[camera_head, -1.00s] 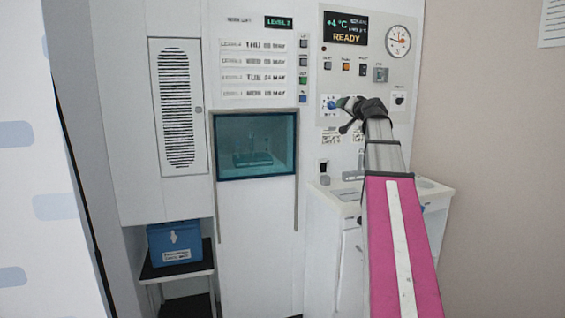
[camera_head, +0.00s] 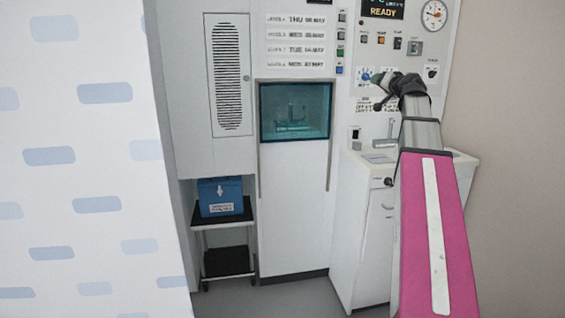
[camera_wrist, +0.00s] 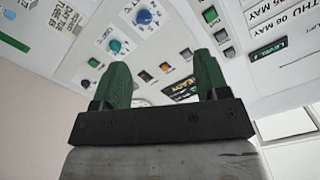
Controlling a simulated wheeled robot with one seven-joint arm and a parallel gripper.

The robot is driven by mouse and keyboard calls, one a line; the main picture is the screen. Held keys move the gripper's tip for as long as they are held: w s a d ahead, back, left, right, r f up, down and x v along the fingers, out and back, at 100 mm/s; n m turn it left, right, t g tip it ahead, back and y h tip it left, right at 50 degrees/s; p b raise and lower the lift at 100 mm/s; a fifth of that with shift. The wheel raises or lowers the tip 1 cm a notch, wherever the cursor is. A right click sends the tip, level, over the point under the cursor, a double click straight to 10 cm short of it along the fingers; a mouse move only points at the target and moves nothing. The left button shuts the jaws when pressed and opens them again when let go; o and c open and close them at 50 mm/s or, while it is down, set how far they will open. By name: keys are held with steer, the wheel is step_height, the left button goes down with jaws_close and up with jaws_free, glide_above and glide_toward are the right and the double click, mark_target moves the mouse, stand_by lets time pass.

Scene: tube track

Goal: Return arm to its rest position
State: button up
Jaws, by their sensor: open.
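My arm, with its pink and white sleeve, reaches up from the lower right in the head view. My gripper (camera_head: 382,86) is at its far end, in front of the control panel (camera_head: 400,58), near a blue knob (camera_head: 365,76). In the wrist view my gripper (camera_wrist: 160,85) shows two green fingers spread well apart with nothing between them. The panel's knobs and buttons lie beyond the fingers there. I cannot tell from these views how far the fingertips are from the panel.
A tinted window (camera_head: 296,112) sits left of the arm. A small sink counter (camera_head: 375,158) stands below my gripper. A blue box (camera_head: 220,196) rests on a black-topped cart (camera_head: 225,222) at lower left. A pale patterned surface (camera_head: 75,150) fills the left side.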

steer(key=s+a+f+n+g, duration=0.1)
steer(key=s+a+f+g, duration=0.2)
steer(key=f, duration=1)
steer(key=a+f+g, duration=0.3)
steer(key=a+f, duration=0.2)
steer(key=f, duration=0.7)
steer(key=s+a+f+n+g, duration=0.1)
steer(key=s+a+f+g, duration=0.2)
steer(key=f, duration=1)
steer(key=s+a+f+n+g+h, duration=0.1)
steer(key=s+a+f+g, duration=0.3)
steer(key=s+f, duration=0.7)
steer(key=s+a+f+g+h, duration=0.2)
steer(key=s+a+f+g, duration=0.2)
steer(key=s+f, duration=0.7)
step_height(320, 180, down, 6)
steer(key=shift+r+n, duration=0.15)
steer(key=shift+n, duration=0.25)
